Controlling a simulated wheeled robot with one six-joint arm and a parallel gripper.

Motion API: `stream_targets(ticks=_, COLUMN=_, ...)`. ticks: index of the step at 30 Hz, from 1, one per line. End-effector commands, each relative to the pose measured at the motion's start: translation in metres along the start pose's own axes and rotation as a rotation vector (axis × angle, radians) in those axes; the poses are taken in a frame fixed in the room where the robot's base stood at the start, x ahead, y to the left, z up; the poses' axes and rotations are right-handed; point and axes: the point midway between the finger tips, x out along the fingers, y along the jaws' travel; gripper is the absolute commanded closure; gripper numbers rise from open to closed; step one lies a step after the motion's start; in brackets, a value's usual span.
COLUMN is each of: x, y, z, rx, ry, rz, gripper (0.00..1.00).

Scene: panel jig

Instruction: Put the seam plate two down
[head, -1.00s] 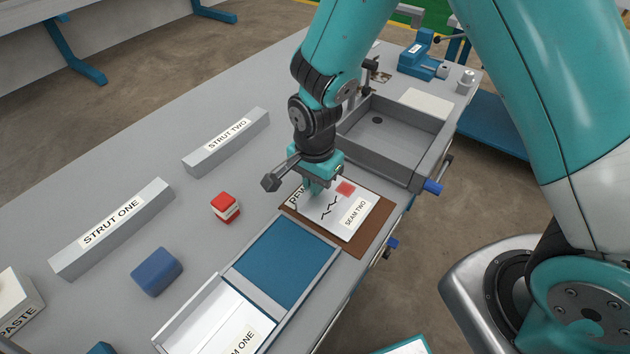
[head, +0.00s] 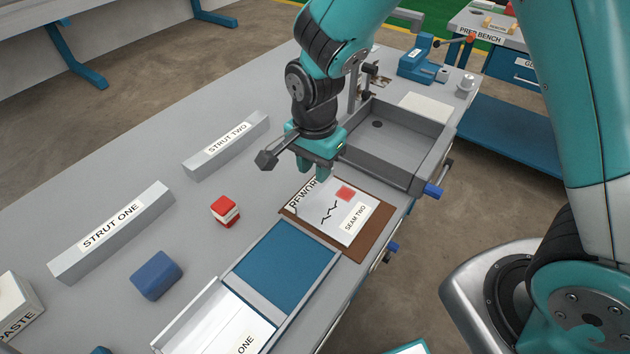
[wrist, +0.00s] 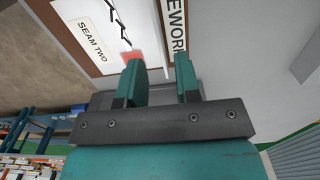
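The seam two plate (head: 350,205) is white with a red square, a dark zigzag line and a SEAM TWO label. It lies flat on a brown mat (head: 375,241) marked REWORK, and it also shows in the wrist view (wrist: 90,25). My gripper (head: 310,174) is above the far left edge of the mat, apart from the plate. In the wrist view its two fingers (wrist: 160,80) stand apart with nothing between them.
A blue recessed panel (head: 283,265) lies beside the mat, with the seam one plate (head: 215,325) in front. A grey tray (head: 425,168) stands behind. Strut one (head: 112,232), strut two (head: 226,144), a red-and-white block (head: 225,211) and a blue block (head: 156,275) are to the left.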

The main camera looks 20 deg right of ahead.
Motion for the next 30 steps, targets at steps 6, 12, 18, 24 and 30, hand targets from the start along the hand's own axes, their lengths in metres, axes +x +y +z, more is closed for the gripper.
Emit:
stream_targets(ticks=6, x=-0.043, y=-0.001, z=0.000, rx=0.000, ry=0.001, rz=-0.004, gripper=0.69)
stream_targets(ticks=12, x=-0.065, y=0.003, z=0.001, rx=-0.032, ry=-0.007, rz=-0.007, gripper=0.69)
stream_targets(ticks=18, x=-0.118, y=0.044, z=0.025, rx=-0.471, ry=-0.082, rz=-0.108, gripper=0.69)
stream_targets(ticks=24, x=-0.165, y=0.110, z=0.067, rx=-1.118, ry=-0.105, rz=-0.281, gripper=0.69)
stream_targets(ticks=30, x=-0.180, y=0.147, z=0.093, rx=-1.490, ry=-0.071, rz=-0.387, gripper=0.69)
